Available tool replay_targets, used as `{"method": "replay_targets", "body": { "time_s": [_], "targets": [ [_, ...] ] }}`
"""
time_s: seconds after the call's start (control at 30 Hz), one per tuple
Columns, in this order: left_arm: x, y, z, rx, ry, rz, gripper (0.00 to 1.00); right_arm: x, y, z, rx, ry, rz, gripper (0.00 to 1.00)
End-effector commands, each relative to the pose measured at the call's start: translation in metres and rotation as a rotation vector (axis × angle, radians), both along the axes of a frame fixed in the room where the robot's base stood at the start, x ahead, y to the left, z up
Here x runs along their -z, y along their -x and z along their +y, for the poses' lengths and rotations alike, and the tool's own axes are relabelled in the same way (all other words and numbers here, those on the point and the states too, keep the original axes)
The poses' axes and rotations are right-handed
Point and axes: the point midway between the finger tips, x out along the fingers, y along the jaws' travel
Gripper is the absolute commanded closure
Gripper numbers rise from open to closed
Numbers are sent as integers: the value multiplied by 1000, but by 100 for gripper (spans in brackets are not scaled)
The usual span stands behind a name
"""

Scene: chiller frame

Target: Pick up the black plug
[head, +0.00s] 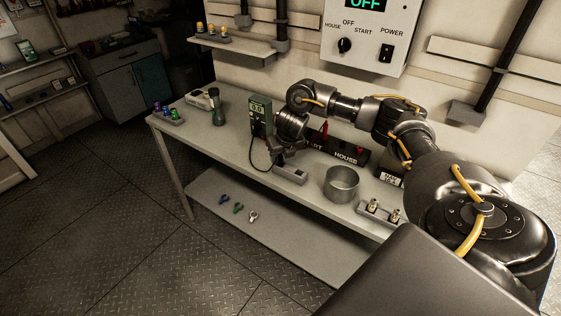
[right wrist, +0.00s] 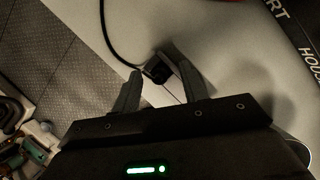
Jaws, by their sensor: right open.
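The black plug (right wrist: 157,71) shows in the right wrist view, at the end of a black cable that curves in from the top. It sits at a small grey block (head: 290,174) on the bench; how deep it sits is hard to tell. My right gripper (head: 283,160) is low over the bench beside this block. In the right wrist view its two fingers (right wrist: 156,82) are apart, with the plug beyond and between their tips. I cannot tell whether a finger touches it. In the head view the gripper hides the plug. My left gripper is not in view.
A green meter (head: 261,117) stands behind the gripper, the black cable (head: 253,156) looping beside it. A metal cup (head: 341,183) and a fitting holder (head: 381,212) stand to the right. A black START/HOUSE panel (head: 345,157) lies behind.

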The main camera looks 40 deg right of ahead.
Motion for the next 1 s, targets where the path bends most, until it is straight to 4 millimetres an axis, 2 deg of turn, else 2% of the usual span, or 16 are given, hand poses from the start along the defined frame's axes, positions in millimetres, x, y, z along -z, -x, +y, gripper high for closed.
{"method": "replay_targets", "body": {
  "time_s": [0.17,0.5,0.83,1.0],
  "targets": [
    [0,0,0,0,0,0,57,0,0,0,0,0,-1,57],
    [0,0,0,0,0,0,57,0,0,0,0,0,-1,100],
    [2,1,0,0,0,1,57,-2,0,0,0,-1,-1,100],
    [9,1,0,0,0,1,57,-14,-1,0,-1,0,-5,100]
  ]
}}
